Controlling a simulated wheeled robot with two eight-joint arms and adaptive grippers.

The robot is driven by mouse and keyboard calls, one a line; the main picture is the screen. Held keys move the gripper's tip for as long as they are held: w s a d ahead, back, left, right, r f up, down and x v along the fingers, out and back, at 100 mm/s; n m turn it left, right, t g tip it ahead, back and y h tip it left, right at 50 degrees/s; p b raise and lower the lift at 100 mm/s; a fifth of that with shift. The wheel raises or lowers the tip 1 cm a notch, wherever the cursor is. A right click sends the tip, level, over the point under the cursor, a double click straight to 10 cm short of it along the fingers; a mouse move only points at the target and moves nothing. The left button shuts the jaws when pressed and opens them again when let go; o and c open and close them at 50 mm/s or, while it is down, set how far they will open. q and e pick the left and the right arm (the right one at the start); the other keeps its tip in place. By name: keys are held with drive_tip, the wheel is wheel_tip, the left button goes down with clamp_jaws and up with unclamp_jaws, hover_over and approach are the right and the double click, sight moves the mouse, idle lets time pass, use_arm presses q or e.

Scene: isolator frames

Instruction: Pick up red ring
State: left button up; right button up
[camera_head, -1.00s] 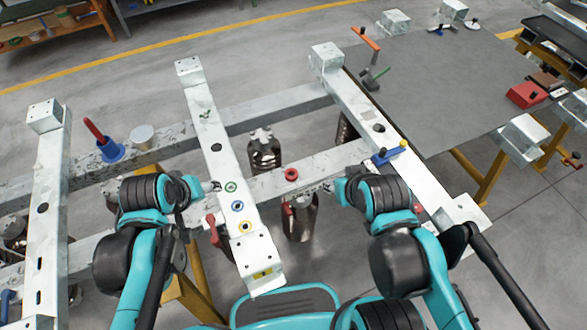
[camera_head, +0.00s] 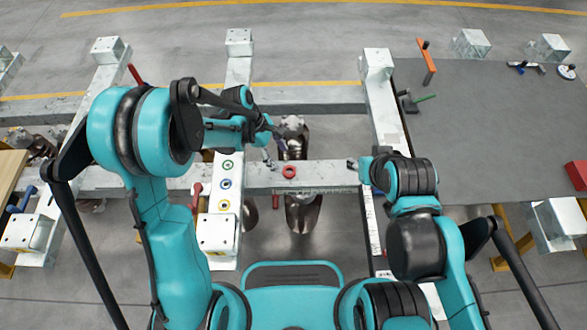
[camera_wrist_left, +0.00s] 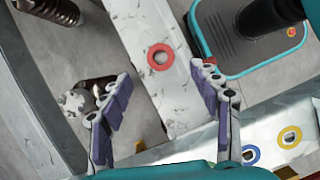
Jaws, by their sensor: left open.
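The red ring (camera_head: 289,172) lies flat on a pale cross beam (camera_head: 325,174) in the middle of the head view. It also shows in the left wrist view (camera_wrist_left: 151,57), beyond the fingertips. My left gripper (camera_head: 276,149) is open and empty, above and a little left of the ring in the head view. In the left wrist view its two purple-padded fingers (camera_wrist_left: 163,74) are wide apart, with the ring between and beyond them. My right gripper (camera_head: 355,163) is at the right, apart from the ring; its fingers are too small to read.
Green (camera_head: 227,165), blue (camera_head: 225,184) and yellow (camera_head: 223,205) rings lie on the white beam at left. Dark metallic bottle-like objects (camera_head: 303,213) stand below the cross beam. A grey table (camera_head: 480,130) with tools is at right.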

sight(289, 171)
use_arm(q)
drive_tip(key=shift+b+x, duration=0.4)
drive_tip(key=shift+x, duration=0.7)
drive_tip(key=b+x, duration=0.2)
drive_tip(key=x, duration=0.2)
drive_tip(key=shift+f, duration=0.25)
drive_tip(key=shift+s+d+f+b, duration=0.1)
drive_tip(key=shift+d+f+b, duration=0.1)
drive_tip(key=shift+f+b, duration=0.15)
drive_tip(key=shift+r, duration=0.1)
drive_tip(key=shift+c, duration=0.9)
drive_tip(key=c, duration=0.8)
